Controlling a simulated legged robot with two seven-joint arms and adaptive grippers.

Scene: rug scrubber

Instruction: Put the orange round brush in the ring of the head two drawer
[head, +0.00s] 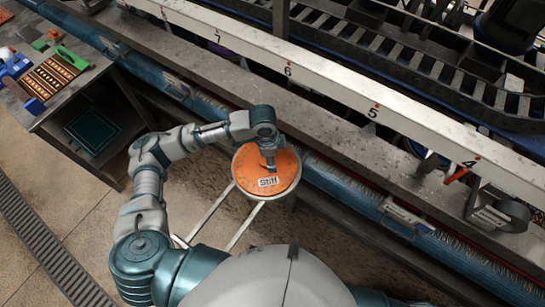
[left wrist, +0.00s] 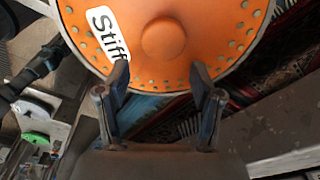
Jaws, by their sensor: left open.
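The orange round brush (head: 285,165) is a flat disc with a pale rim and a white label. In the left wrist view the disc (left wrist: 205,30) fills the top, with a round central knob, a row of small holes and the label "Stiff". Two pale rails (head: 246,226) run from its rim toward my body. The rim may be the drawer ring; I cannot tell whether the brush sits down in it. My left gripper (head: 268,165) is over the disc in the head view. Its fingers (left wrist: 160,78) are spread with nothing between them, near the disc's edge. My right gripper is not in view.
A long machine with a numbered white beam (head: 330,87) and a blue roller (head: 340,190) lies just beyond the disc. A bench (head: 100,60) with coloured items stands at left. A dark cylindrical part (head: 512,215) is at right. Floor at lower left is clear.

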